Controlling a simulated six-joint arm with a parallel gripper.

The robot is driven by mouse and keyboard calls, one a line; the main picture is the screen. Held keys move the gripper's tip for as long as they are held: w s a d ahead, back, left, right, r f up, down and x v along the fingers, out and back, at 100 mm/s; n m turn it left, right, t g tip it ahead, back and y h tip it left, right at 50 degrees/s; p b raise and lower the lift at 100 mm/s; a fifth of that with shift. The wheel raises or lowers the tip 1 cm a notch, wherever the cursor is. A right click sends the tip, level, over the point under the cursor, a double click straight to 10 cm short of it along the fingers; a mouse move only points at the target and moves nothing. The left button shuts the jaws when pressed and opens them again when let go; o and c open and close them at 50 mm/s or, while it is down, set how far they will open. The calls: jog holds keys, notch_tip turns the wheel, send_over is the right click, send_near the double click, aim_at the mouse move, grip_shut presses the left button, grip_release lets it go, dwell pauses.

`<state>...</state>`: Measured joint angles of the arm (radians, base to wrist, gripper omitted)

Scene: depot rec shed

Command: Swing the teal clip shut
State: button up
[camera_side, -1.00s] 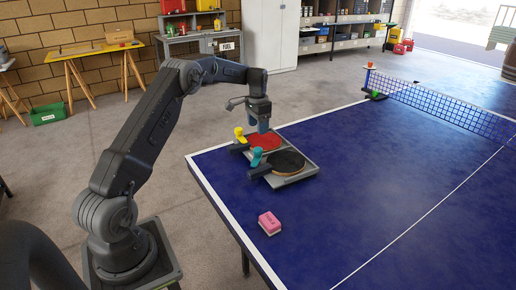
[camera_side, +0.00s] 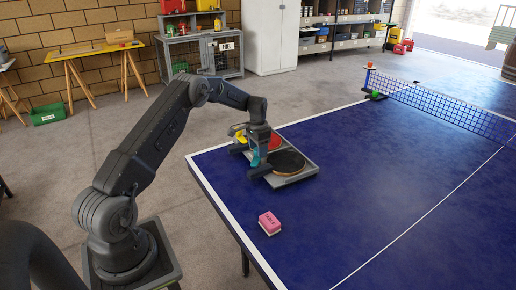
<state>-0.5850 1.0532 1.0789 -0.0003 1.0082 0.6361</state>
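The teal clip (camera_side: 256,157) sits at the handle end of the black paddle (camera_side: 288,162) on a grey tray (camera_side: 295,179). My gripper (camera_side: 260,163) points down right at the teal clip and partly covers it. I cannot tell whether it touches the clip or how far the clip stands open. The gap between the fingers is too small and hidden to read. A yellow clip (camera_side: 240,137) is at the handle of the red paddle (camera_side: 275,141), just behind my gripper, which hides part of that paddle.
The tray lies near the left corner of the blue table (camera_side: 400,190). A pink sponge-like block (camera_side: 269,223) lies nearer the front edge. The net (camera_side: 450,105) is far off at the back right. The table right of the tray is clear.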

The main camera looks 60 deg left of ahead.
jog(key=c, duration=0.8)
jog(key=shift+n, duration=0.3)
jog(key=n, duration=0.4)
jog(key=shift+n, duration=2)
jog(key=o, duration=0.9)
jog(key=shift+o, duration=0.2)
